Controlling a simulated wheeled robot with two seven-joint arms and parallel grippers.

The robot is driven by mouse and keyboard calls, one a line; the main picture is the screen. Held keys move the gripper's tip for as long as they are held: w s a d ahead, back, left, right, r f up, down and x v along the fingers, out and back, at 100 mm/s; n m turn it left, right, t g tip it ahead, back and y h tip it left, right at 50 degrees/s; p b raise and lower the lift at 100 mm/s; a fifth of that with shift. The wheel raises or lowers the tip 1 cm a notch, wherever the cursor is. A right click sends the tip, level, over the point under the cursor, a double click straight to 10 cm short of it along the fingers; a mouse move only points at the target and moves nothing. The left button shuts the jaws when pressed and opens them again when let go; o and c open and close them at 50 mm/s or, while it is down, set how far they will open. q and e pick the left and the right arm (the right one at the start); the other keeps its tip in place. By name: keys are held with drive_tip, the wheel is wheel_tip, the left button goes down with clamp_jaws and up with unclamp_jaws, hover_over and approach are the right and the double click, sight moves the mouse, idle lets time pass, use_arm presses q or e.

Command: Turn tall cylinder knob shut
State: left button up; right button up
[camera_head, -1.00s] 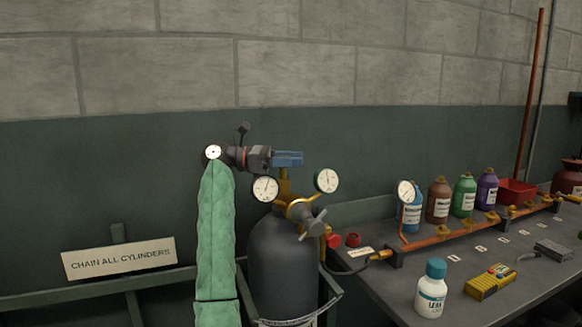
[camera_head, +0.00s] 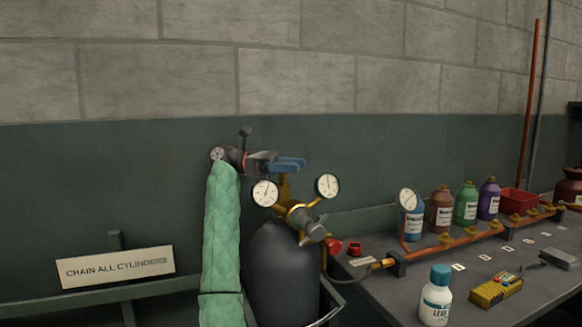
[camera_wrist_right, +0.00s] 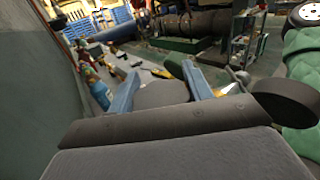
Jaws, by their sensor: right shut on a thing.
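The tall dark grey cylinder (camera_head: 283,270) stands upright at centre, with a brass valve and regulator (camera_head: 298,214) on top. My right arm comes up in a green sleeve at its left. My right gripper (camera_head: 292,163) is over the valve top, its blue fingers shut on the knob, which the fingers hide in the head view. My left gripper is not in view.
Two gauges (camera_head: 265,193) (camera_head: 328,186) flank the valve closely. A bench (camera_head: 400,300) at right holds a copper manifold (camera_head: 455,236), several coloured bottles (camera_head: 440,209), a white leak bottle (camera_head: 436,297) and a yellow device (camera_head: 495,290). A sign (camera_head: 115,267) hangs on the left rail.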

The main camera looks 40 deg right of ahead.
drive_tip(key=o, duration=1)
